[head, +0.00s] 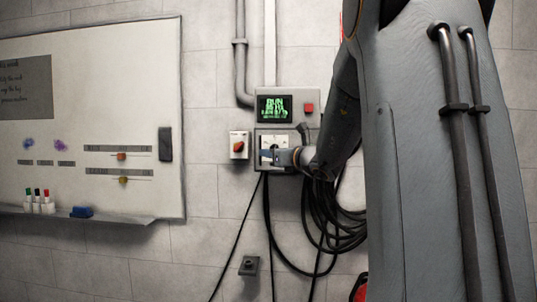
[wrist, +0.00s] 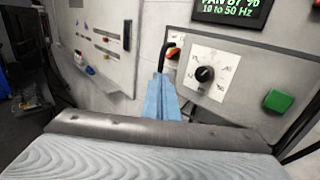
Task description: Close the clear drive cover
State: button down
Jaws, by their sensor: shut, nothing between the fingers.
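The drive (head: 256,138) is a grey box on the wall below a screen. In the wrist view its front shows a white dial plate (wrist: 215,71) with a black knob and a green button (wrist: 278,101). I cannot make out the clear cover or tell its angle in either view. My gripper (wrist: 161,79) has blue fingers, shut together and empty, at the left side of the dial plate. In the head view my gripper (head: 267,156) is in front of the drive, and my arm hides its right part. Whether the fingers touch anything is unclear.
The screen (head: 274,108) with green text sits above the drive. A switch box (head: 238,145) with a red-orange knob is just left of it. Black cables (head: 322,225) hang coiled below. A whiteboard (head: 105,95) fills the left wall.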

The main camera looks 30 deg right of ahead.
aim_at(256, 150)
jog(key=shift+w+f+b, duration=0.15)
jog(key=shift+w+b, duration=1.55)
jog(key=shift+w+d+r, duration=0.1)
jog(key=shift+w+r, duration=0.05)
jog(key=shift+r, duration=0.15)
jog(key=shift+s+b, duration=0.25)
jog(key=shift+b, duration=0.05)
jog(key=s+b, duration=0.3)
jog(key=s, duration=1)
jog(key=shift+s+b, duration=0.35)
jog(key=shift+b, duration=0.05)
jog(key=shift+f, duration=0.15)
